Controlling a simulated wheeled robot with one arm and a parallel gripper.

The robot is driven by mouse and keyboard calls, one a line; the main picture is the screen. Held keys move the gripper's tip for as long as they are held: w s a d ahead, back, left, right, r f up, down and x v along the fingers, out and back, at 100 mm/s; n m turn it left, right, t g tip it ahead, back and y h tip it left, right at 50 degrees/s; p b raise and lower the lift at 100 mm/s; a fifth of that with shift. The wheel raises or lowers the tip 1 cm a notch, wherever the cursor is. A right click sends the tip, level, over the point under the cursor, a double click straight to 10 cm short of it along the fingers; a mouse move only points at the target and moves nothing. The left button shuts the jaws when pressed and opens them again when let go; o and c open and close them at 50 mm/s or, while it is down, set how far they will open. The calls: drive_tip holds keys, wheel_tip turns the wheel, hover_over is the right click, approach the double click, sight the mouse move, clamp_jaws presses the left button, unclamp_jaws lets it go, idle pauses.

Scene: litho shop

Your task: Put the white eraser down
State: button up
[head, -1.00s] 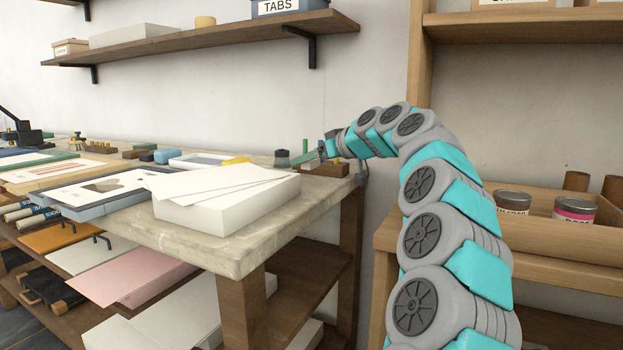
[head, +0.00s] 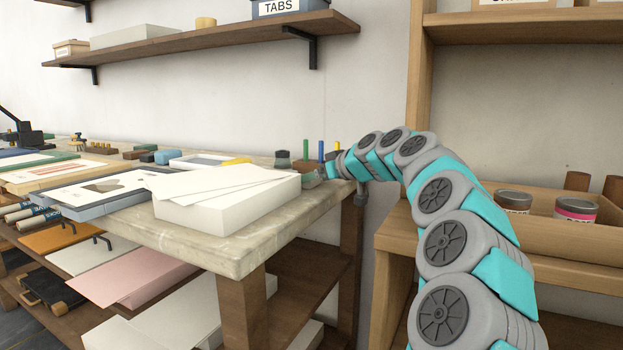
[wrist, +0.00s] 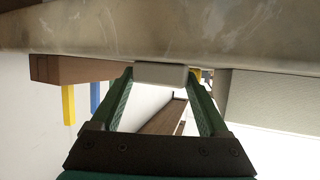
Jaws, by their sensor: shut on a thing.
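The white eraser (wrist: 160,75) is a small pale block between the green fingertips of my gripper (wrist: 160,78) in the wrist view. My gripper is shut on it. The pale worktop (wrist: 150,28) fills the top of that view, close beside the eraser; I cannot tell whether they touch. In the head view my gripper (head: 311,178) is low over the right end of the worktop (head: 235,255), and I cannot make out the eraser there.
A brown pen block (wrist: 75,70) with yellow and blue sticks is close beside my gripper. A dark jar (head: 282,160) stands to its left. A white paper stack (head: 230,208) lies nearer the front. A wooden shelf unit with tins (head: 575,208) stands at right.

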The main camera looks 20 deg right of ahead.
drive_tip(key=o, duration=1.2)
drive_tip(key=shift+r, duration=0.1)
drive_tip(key=shift+s+r+p, duration=0.1)
drive_tip(key=shift+p, duration=0.2)
drive_tip(key=b+v, duration=0.1)
drive_tip(key=v, duration=1)
drive_tip(key=shift+s+d+r, duration=0.1)
drive_tip(key=shift+s+r, duration=0.05)
drive_tip(key=shift+s, duration=0.2)
